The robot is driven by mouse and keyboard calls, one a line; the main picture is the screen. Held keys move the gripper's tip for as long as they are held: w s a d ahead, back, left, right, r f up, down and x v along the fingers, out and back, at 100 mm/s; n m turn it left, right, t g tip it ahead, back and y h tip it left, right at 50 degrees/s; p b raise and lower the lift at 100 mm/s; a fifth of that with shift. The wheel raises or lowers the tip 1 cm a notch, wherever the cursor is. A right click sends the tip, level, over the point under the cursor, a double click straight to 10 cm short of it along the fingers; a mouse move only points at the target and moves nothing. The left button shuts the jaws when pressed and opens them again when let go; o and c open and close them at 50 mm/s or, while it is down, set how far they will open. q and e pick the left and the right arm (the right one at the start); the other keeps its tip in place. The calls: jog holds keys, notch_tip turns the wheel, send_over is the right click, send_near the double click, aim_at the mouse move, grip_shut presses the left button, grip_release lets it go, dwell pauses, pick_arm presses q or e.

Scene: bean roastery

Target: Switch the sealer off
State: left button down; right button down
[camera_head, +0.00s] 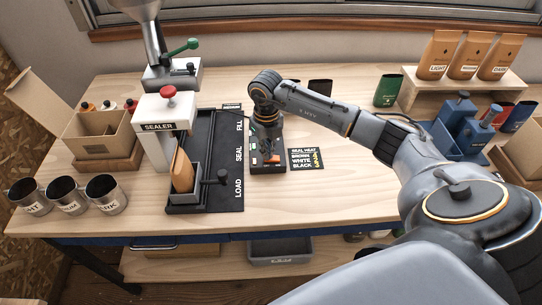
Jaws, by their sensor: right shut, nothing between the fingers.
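The white sealer (152,140) stands upright at the left of the table, with a red knob on top. A black track (222,150) marked LOAD, SEAL and FILL runs beside it, with a brown pouch (182,171) standing in a holder at its LOAD end. A small dark control box (268,168) with orange and green parts lies right of the track. My right gripper (269,157) is shut and points down at this box, hiding much of its top. I cannot tell whether it touches the box or how a switch is set. My left gripper is out of view.
A card headed SEAL HEAT (306,159) lies right of the control box. Labelled metal cups (106,194) and an open carton (100,142) stand at the left. Brown bags (439,55) stand on a shelf at the back right. The front middle of the table is clear.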

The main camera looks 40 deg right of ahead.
jog(key=shift+f, duration=0.25)
jog(key=shift+r, duration=0.15)
jog(key=shift+r+p, duration=2.15)
jog(key=shift+r, duration=1.3)
